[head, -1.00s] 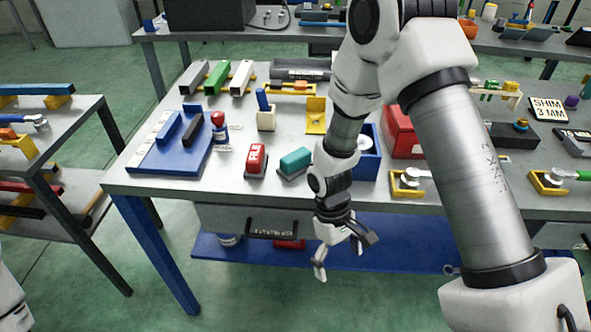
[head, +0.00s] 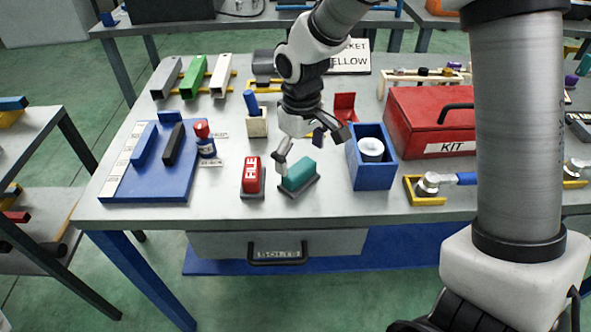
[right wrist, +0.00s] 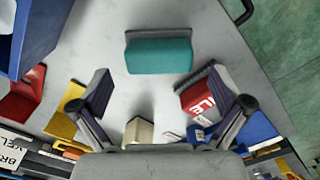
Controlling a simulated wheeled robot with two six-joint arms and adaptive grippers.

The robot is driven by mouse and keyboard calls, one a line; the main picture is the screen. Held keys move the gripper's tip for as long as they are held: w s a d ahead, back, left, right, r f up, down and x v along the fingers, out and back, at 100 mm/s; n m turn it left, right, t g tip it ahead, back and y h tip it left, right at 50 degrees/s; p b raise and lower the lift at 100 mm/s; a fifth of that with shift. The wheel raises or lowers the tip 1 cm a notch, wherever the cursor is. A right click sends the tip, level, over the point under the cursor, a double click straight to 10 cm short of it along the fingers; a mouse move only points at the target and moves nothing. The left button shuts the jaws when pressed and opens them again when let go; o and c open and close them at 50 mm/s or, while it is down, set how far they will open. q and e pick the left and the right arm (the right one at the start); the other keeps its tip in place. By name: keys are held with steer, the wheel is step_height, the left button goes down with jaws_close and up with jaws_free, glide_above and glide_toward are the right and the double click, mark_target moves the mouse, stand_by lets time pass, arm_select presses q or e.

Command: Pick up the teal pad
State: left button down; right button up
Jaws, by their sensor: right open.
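The teal pad (head: 299,175) sits on a dark base on the workbench, right of the red block marked FILE (head: 251,174). In the right wrist view the teal pad (right wrist: 159,56) lies ahead of the fingers, near the top middle. My right gripper (head: 309,150) is open and empty, above and just behind the pad in the head view. Its two spread fingers (right wrist: 168,106) show in the right wrist view with nothing between them at the tips. My left gripper is not in view.
A blue bin (head: 370,177) with a white roll stands close right of the pad. A red KIT box (head: 432,112) is farther right. A blue board (head: 150,186) with bars lies at the left. The bench front before the pad is clear.

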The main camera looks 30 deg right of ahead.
mark_target(299, 168)
steer(key=f, duration=0.5)
steer(key=shift+w, duration=0.25)
steer(key=shift+w+f, duration=0.2)
steer(key=shift+f, duration=0.1)
steer(key=shift+s+r, duration=0.15)
steer(key=shift+s, duration=0.1)
steer(key=shift+s+r, duration=0.1)
steer(key=c, duration=0.5)
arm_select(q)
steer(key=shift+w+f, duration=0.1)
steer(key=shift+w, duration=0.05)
arm_select(e)
steer(key=c, duration=0.7)
